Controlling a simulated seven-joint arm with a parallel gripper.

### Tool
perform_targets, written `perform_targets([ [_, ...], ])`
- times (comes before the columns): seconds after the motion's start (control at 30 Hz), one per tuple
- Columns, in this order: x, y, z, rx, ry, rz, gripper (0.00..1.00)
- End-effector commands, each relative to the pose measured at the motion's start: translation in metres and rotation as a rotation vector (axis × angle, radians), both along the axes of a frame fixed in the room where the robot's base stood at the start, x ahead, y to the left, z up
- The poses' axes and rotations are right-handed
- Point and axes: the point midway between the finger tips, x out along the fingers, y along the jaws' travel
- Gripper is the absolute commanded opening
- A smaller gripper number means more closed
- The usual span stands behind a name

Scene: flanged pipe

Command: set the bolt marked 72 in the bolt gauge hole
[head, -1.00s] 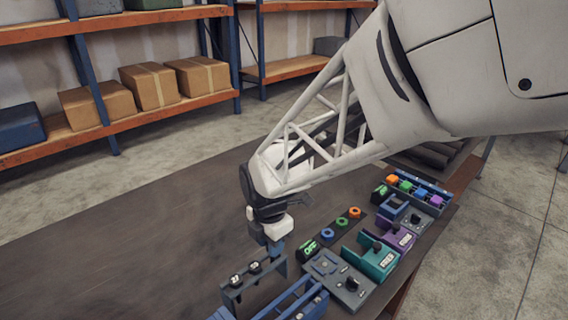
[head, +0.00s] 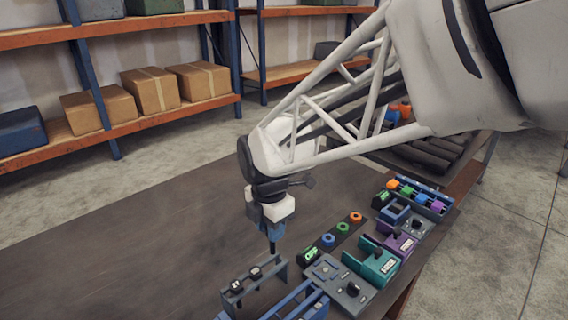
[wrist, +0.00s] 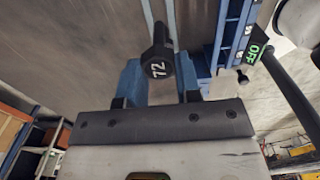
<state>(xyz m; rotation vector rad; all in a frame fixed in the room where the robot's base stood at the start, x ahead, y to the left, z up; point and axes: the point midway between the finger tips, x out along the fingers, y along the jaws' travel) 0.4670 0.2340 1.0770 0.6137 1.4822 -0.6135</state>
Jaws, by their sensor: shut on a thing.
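My gripper (head: 272,232) is shut on the bolt marked 72 (wrist: 157,65). In the wrist view its dark hex head with a white 72 shows between the blue fingers. In the head view the dark bolt shank (head: 272,248) hangs upright below the fingers, over the back end of a grey rack (head: 283,271). Whether the tip is clear of the rack cannot be told. Two other dark-headed bolts (head: 255,272) stand in that rack. A blue slotted fixture (head: 295,303) lies at the bottom edge; I cannot tell which part is the bolt gauge hole.
Right of the rack are a grey panel with a black knob (head: 352,289), a teal block (head: 380,265), a purple block (head: 403,244) and a green OFF display (head: 311,253). Blue, green and orange rings (head: 343,228) stand behind. The table's left side (head: 130,250) is clear.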

Motion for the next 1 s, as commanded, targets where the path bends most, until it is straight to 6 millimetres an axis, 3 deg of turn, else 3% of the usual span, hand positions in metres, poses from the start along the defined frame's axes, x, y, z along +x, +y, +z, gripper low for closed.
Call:
perform_targets([
  [0.37,0.0,0.0,0.004,0.001,-0.001,0.0,0.03],
  [1.0,0.0,0.0,0.039,0.001,-0.001,0.0,0.03],
])
